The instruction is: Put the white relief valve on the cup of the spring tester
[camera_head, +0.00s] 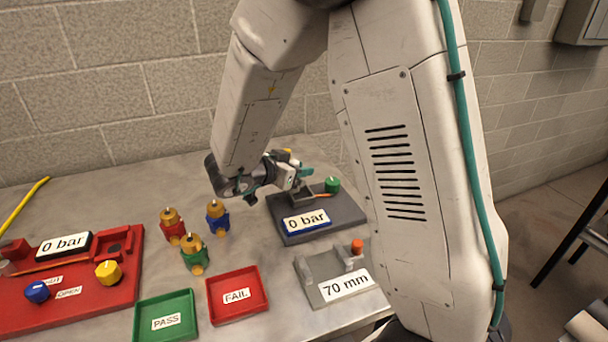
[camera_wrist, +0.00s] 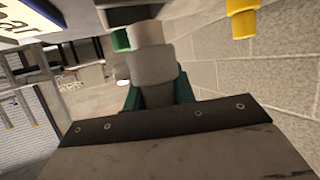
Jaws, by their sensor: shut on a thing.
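My gripper (camera_head: 300,172) is over the dark grey device (camera_head: 330,215) with a "0 bar" display, which I take for the spring tester. In the wrist view, its green fingers (camera_wrist: 157,92) are shut on a pale grey-white stepped cylinder (camera_wrist: 152,70), which I take for the white relief valve. In the head view the valve is mostly hidden by my gripper. The tester's cup is not clearly visible, so I cannot tell whether the valve touches it. A green knob (camera_head: 332,185) stands on the tester to the right of my gripper.
Red, blue and green valves with brass tops (camera_head: 192,250) stand left of the tester. A green PASS tray (camera_head: 150,330) and red FAIL tray (camera_head: 222,312) lie in front. A grey "70 mm" gauge (camera_head: 318,292) is front right; a red "0 bar" bench (camera_head: 90,297) is left.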

